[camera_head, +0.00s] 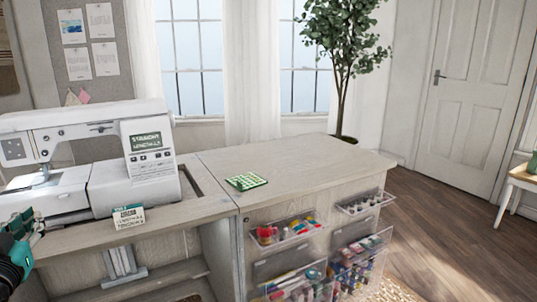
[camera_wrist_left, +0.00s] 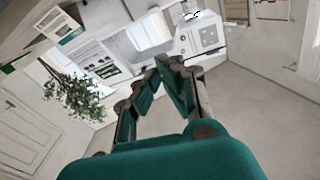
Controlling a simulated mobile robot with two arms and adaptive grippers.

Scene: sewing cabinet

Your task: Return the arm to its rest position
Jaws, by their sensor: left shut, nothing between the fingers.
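My left gripper (camera_head: 22,222) shows at the far left edge of the head view, partly cut off by the frame, in front of the cabinet. In the left wrist view the gripper (camera_wrist_left: 165,66) has its teal fingers together and holds nothing. It is apart from the white sewing machine (camera_head: 90,160), which stands on the cabinet and also shows tilted in the left wrist view (camera_wrist_left: 150,32). My right gripper is in neither view.
A small card (camera_head: 129,216) stands at the cabinet's front edge. A green-and-white item (camera_head: 246,181) lies on the otherwise clear cabinet top (camera_head: 310,160). Clear bins (camera_head: 283,232) with sewing supplies stick out from the cabinet's front. Wood floor (camera_head: 450,215) is open at the right.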

